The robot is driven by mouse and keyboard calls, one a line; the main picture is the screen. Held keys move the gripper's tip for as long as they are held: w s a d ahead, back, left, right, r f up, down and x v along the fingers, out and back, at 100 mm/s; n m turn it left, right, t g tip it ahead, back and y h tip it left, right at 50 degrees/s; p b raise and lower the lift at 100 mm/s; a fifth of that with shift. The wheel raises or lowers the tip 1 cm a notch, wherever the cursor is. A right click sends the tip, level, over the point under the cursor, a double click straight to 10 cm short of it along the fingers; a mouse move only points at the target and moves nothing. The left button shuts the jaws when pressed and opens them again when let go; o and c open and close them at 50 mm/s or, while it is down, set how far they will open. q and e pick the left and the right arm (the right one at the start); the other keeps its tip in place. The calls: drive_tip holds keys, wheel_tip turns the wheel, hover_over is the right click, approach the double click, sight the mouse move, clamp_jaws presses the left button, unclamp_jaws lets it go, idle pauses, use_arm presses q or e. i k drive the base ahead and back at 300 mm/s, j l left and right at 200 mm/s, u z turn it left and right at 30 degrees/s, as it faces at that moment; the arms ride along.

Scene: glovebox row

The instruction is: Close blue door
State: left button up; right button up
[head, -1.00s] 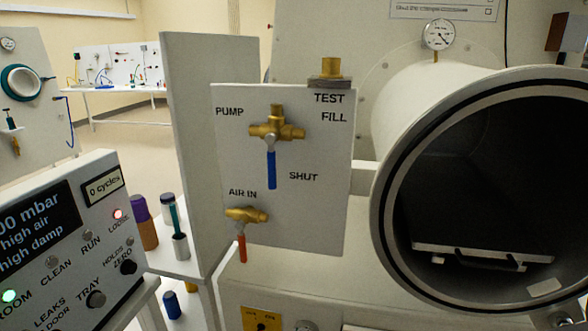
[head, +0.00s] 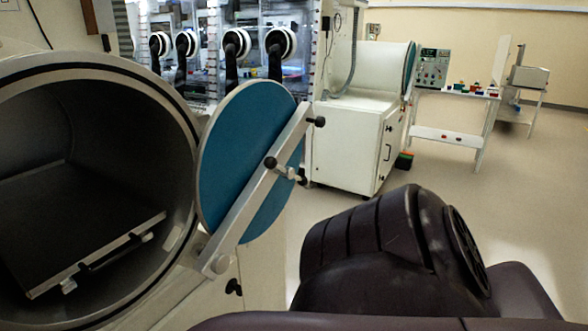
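The blue door (head: 235,150) is a round blue disc standing open to the right of the round chamber opening (head: 150,110). A grey metal bar (head: 255,195) crosses the door's face, with a black knob (head: 318,122) at its upper end and a small black-tipped handle (head: 285,170) at its middle. The bar's lower end is beside the chamber rim. My dark right arm (head: 390,250) fills the lower right, in front of the door and apart from it in the picture. Neither gripper shows.
A tray (head: 60,240) with a front handle lies inside the dark chamber. Behind the door are glovebox windows with several black gloves (head: 237,45). A white cabinet (head: 350,140) and a white bench (head: 450,120) stand farther back. Open floor lies to the right.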

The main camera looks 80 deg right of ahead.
sight(236, 198)
drive_tip(key=z, duration=2.35)
